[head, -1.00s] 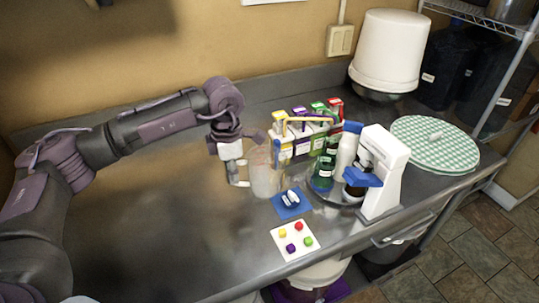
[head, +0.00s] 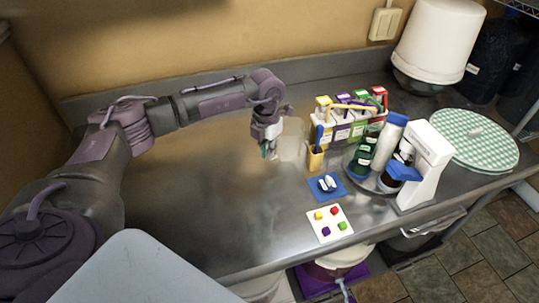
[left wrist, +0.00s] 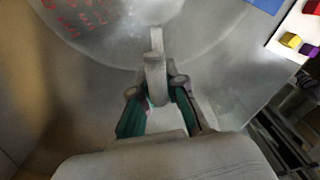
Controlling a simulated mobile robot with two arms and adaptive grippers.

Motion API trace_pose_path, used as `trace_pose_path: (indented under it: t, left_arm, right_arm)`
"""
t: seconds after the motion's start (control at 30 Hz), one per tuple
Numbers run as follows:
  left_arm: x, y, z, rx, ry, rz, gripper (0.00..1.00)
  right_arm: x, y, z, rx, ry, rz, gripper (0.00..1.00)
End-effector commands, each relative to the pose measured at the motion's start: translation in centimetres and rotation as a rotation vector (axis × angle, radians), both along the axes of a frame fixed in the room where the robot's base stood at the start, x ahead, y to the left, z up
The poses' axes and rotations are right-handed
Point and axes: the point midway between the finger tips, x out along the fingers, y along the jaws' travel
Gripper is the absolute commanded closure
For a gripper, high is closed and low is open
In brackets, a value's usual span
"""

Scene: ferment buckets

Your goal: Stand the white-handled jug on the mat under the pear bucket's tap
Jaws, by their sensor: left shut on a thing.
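The translucent jug (head: 292,147) is over the steel counter, left of the yellow cup. My left gripper (head: 268,148) is shut on its white handle. In the left wrist view the handle (left wrist: 156,72) stands between the green-padded fingers (left wrist: 158,108), and the jug's round body (left wrist: 115,28) with red markings fills the top. I cannot tell whether its base touches the counter. Below the counter's front edge, a white bucket (head: 343,256) with a tap (head: 345,288) stands by a purple mat (head: 308,287). Its label does not show, so I cannot tell if it is the pear one. My right gripper is not in view.
On the counter (head: 200,190) stand a yellow cup (head: 316,158), a blue mat (head: 327,186), a white card with coloured blocks (head: 330,223), a rack of coloured packs (head: 345,122), bottles and a white device (head: 427,165). The counter's left half is clear.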

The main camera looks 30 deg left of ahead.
Motion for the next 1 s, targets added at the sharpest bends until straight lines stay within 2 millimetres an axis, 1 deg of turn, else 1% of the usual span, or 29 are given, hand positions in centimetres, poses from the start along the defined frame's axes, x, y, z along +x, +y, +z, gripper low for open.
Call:
trace_pose_path:
  t: [0.2,0.27,0.5,0.6,0.63,0.77,0.8,1.0]
  left_arm:
    - [-0.1,-0.1,-2.8,-0.001,0.003,0.001,1.00]
    - [-0.1,0.0,-3.3,0.000,0.002,0.000,1.00]
    - [0.0,0.0,-3.5,0.000,0.000,-0.001,1.00]
    - [0.0,0.0,-3.9,0.000,0.000,-0.001,1.00]
    - [0.0,0.0,-3.9,0.000,0.000,-0.001,0.87]
    - [0.0,0.0,-3.8,0.000,0.000,-0.001,0.65]
    - [0.0,0.0,-3.8,0.000,0.000,-0.001,0.63]
    - [0.0,0.0,-3.7,0.000,0.000,-0.001,0.63]
  right_arm:
    - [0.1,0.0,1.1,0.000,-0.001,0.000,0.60]
    - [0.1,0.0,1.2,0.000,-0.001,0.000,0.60]
    - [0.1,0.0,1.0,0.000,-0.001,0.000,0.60]
    - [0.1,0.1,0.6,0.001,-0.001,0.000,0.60]
    - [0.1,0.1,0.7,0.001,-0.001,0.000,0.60]
    - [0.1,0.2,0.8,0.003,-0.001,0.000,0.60]
    - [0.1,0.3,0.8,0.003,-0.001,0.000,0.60]
    - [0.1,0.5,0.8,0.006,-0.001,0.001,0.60]
